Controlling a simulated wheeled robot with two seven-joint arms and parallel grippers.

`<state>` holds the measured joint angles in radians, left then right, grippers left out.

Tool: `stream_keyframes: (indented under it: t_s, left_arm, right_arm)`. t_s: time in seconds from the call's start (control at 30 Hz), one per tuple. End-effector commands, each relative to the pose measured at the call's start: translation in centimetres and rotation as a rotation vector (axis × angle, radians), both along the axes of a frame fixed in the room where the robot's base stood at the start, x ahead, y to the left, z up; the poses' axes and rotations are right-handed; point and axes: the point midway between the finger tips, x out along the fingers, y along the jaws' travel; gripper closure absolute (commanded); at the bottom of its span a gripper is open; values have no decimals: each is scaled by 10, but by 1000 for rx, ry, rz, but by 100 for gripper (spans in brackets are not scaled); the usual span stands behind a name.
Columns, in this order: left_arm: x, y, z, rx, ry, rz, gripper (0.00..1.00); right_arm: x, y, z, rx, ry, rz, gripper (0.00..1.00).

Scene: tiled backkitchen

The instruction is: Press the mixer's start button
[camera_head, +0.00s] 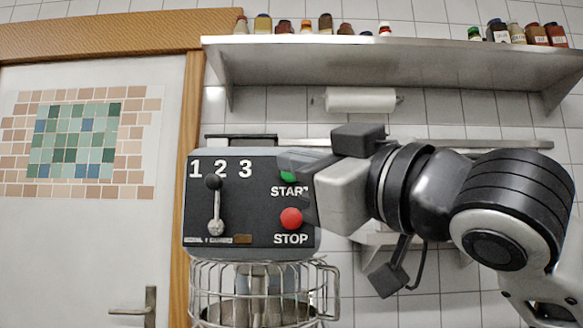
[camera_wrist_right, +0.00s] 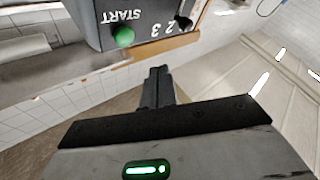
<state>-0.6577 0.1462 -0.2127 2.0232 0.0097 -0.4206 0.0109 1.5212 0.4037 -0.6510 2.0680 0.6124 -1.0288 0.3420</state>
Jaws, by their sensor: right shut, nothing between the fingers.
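The mixer (camera_head: 250,205) has a dark front panel with a speed lever, a green start button (camera_head: 289,177) above the word START, and a red stop button (camera_head: 291,218). In the right wrist view the panel is upside down, and the green button (camera_wrist_right: 124,37) shows whole. There the right gripper's fingers (camera_wrist_right: 158,72) are together and empty, with a visible offset from the button. Contact is not visible. My left gripper is out of view.
A wire bowl guard (camera_head: 250,285) is below the panel. A steel shelf (camera_head: 400,62) with several jars runs above, with a paper roll (camera_head: 360,100) under it. A door (camera_head: 85,240) with a tiled patch stands at the left.

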Motion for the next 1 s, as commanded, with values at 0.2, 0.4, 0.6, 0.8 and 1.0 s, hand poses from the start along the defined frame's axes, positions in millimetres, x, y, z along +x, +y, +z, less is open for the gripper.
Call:
stream_keyframes:
  t_s: [0.2, 0.4, 0.6, 0.8, 1.0]
  left_arm:
    - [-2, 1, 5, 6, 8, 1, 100]
    - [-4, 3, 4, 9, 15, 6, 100]
    - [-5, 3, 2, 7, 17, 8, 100]
    - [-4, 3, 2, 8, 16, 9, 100]
    - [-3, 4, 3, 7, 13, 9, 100]
  right_arm:
    - [30, 0, 2, 0, 2, -1, 100]
    - [43, 0, 1, -1, -1, 0, 100]
    - [46, 0, 0, 0, -2, -1, 100]
    - [46, 0, 0, 0, -3, 0, 100]
    - [46, 0, 0, 0, -2, 1, 100]
